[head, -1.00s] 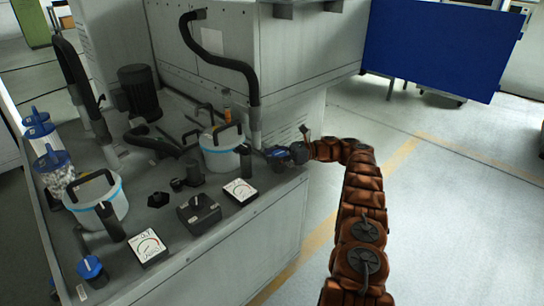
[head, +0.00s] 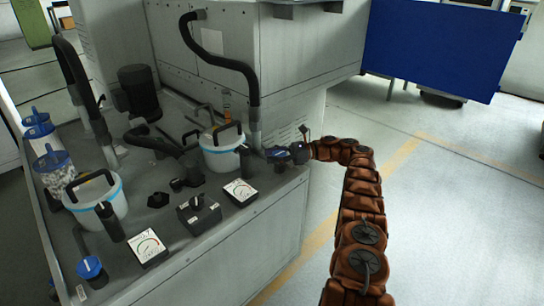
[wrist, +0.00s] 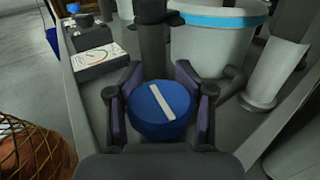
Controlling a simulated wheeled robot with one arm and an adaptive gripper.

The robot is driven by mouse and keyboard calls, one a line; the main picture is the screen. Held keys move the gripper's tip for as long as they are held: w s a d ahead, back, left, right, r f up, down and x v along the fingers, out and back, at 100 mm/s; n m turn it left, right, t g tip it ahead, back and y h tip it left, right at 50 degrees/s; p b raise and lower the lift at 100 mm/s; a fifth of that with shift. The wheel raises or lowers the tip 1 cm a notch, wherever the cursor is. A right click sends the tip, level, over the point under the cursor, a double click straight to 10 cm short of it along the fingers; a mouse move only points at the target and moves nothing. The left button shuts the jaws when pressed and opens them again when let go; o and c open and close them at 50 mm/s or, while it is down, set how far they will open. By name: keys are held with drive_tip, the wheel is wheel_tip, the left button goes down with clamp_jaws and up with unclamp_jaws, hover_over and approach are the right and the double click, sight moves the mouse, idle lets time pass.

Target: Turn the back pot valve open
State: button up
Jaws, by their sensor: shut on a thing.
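The back pot valve is a round blue knob (wrist: 160,108) with a white bar across its top, seen in the wrist view. The bar runs diagonally, from upper left to lower right. My gripper (wrist: 158,105) is shut on the knob, with one dark finger pad against each side. In the head view my gripper (head: 284,154) is at the right edge of the bench, beside the back pot (head: 222,158), and largely hides the knob. The back pot is white with a blue band and a black handle; its lower side also shows in the wrist view (wrist: 225,45).
The bench (head: 195,255) also holds the front pot (head: 98,205), a front blue knob (head: 91,268), gauges (head: 240,192) (head: 148,247) and a black switch box (head: 198,213). A black upright cylinder (wrist: 152,45) stands just behind the held knob. Open floor lies right of the bench.

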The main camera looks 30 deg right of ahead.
sight(273, 154)
drive_tip(key=shift+d+r, duration=0.1)
drive_tip(key=shift+d, duration=0.1)
drive_tip(key=o, duration=1)
drive_tip(key=shift+c, duration=0.2)
drive_tip(key=shift+o, duration=0.2)
drive_tip(key=shift+a, duration=0.1)
wheel_tip(273, 154, up, 10)
drive_tip(key=shift+f, duration=0.1)
